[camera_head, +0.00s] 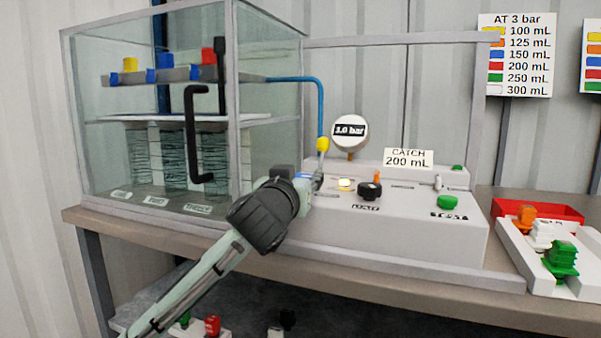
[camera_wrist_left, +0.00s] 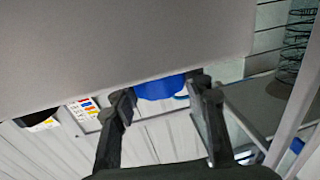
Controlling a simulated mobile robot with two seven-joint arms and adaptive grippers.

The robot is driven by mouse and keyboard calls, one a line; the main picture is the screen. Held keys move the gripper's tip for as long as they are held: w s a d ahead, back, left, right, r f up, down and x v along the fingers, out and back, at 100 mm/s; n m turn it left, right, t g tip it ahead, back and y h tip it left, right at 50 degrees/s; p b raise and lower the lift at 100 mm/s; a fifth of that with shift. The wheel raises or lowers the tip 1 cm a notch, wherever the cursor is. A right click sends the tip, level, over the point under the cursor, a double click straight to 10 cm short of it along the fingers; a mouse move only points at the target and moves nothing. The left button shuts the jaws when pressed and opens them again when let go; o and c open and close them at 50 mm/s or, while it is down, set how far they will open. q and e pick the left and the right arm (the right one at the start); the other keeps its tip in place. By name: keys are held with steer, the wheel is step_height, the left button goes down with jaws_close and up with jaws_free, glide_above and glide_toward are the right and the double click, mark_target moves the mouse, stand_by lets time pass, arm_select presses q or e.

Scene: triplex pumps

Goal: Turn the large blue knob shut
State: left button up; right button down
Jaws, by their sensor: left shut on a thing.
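The large blue knob (camera_wrist_left: 160,88) shows in the left wrist view between the two fingertips of my left gripper (camera_wrist_left: 163,95). Part of the knob is hidden behind the grey panel edge. In the head view my left gripper (camera_head: 302,184) is at the left end of the grey control box (camera_head: 400,222), below the yellow fitting. Only a small patch of blue shows there; the gripper and wrist hide the rest. My left gripper is shut on the knob. The knob's turn angle cannot be told. My right gripper is not in view.
A glass cabinet (camera_head: 150,80) with a black handle (camera_head: 190,135) stands left of the gripper. A blue pipe (camera_head: 321,105) and a round gauge (camera_head: 349,132) rise above it. A black knob (camera_head: 369,191) and green button (camera_head: 447,202) are to the right. A red tray (camera_head: 565,208) lies far right.

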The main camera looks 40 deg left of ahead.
arm_select(q)
steer(key=shift+d+r+n+y, duration=0.15)
steer(key=shift+n+y, duration=0.25)
steer(key=shift+y, duration=0.1)
steer(key=shift+w+n+g+y+p, duration=0.1)
steer(key=shift+n+g+y+p, duration=0.5)
steer(key=shift+n+g+y, duration=0.7)
steer(key=shift+y, duration=0.5)
steer(key=shift+f+n+g+y, duration=0.2)
steer(key=shift+n+g+y, duration=0.7)
steer(key=shift+g+y, duration=0.1)
steer(key=shift+n+g+y, duration=0.8)
steer(key=shift+g, duration=0.2)
steer(key=n+g+y+b, duration=0.1)
steer(key=n+g, duration=0.1)
steer(key=g, duration=0.1)
steer(key=shift+n+g+y, duration=0.3)
steer(key=shift+y, duration=0.1)
steer(key=shift+r+n+g+y+b, duration=0.1)
steer(key=shift+n+g+y+b, duration=0.2)
steer(key=shift+n+g+b, duration=0.3)
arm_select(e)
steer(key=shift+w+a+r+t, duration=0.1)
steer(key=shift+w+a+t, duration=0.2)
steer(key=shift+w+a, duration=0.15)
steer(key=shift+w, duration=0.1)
